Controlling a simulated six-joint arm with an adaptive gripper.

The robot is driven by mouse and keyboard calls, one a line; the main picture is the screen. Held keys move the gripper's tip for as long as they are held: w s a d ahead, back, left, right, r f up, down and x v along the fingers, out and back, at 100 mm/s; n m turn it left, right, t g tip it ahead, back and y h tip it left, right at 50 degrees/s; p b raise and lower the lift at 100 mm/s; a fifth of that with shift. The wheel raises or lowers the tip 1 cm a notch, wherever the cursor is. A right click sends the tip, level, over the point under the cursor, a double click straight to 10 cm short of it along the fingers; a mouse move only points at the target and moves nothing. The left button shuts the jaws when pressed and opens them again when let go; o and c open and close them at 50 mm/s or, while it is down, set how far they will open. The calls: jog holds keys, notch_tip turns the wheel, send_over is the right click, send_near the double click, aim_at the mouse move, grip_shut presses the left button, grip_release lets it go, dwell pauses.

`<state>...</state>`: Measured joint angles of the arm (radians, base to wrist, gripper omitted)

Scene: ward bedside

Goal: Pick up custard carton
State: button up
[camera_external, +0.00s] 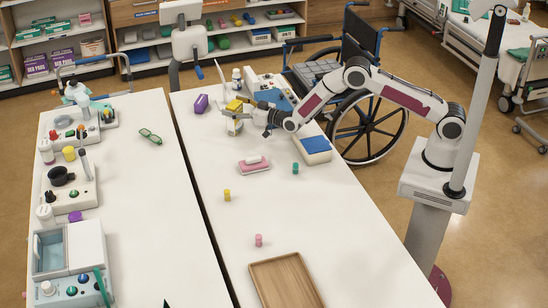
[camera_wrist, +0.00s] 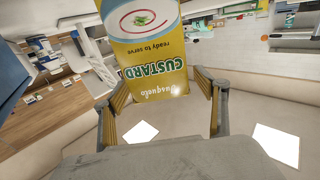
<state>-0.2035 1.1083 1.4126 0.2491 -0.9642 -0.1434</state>
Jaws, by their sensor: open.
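The custard carton (camera_external: 235,105) is a yellow box at the far end of the right-hand table, partly hidden by my gripper. In the wrist view the carton (camera_wrist: 152,52) fills the upper middle, its green "CUSTARD" lettering upside down in the picture. My gripper (camera_external: 240,120) is beside the carton in the external view. In the wrist view my gripper (camera_wrist: 163,95) is open, with one finger on each side of the carton's near end. Gaps show between the fingers and the carton. I cannot tell how deep the carton sits between them.
Small pegs and a wooden tray (camera_external: 286,281) are further forward. Much of the tabletop between them is clear.

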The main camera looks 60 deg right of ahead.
grip_shut()
jog(key=shift+r, duration=0.15)
jog(key=shift+r, duration=5)
